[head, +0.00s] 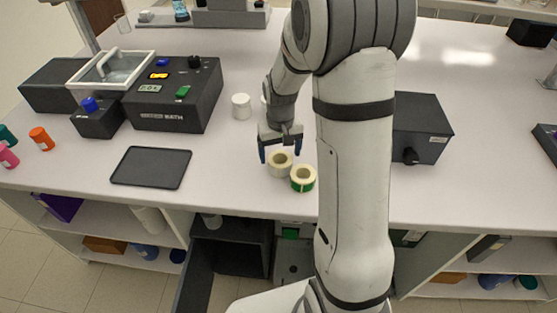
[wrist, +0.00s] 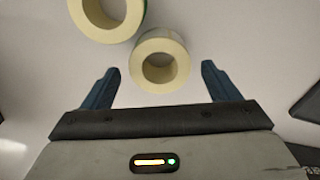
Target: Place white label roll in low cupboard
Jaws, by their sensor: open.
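The white label roll (head: 279,170) is a cream ring lying flat on the bench, beside a like roll with a green edge (head: 303,187). My gripper (head: 281,154) is open and points down at the white roll. In the wrist view the white roll (wrist: 160,44) lies between and slightly ahead of the open fingertips (wrist: 160,72), with a gap on each side. The green-edged roll (wrist: 107,36) is close to it at the upper left. The low cupboard (head: 240,235) is under the bench front, with its dark door (head: 196,282) swung open; its inside is partly hidden.
A black tray (head: 151,167) lies left of the rolls. A water bath (head: 172,97) stands at the back left and a dark box (head: 421,128) to the right. A white cylinder (head: 240,107) stands behind the gripper's left. Open shelves flank the cupboard.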

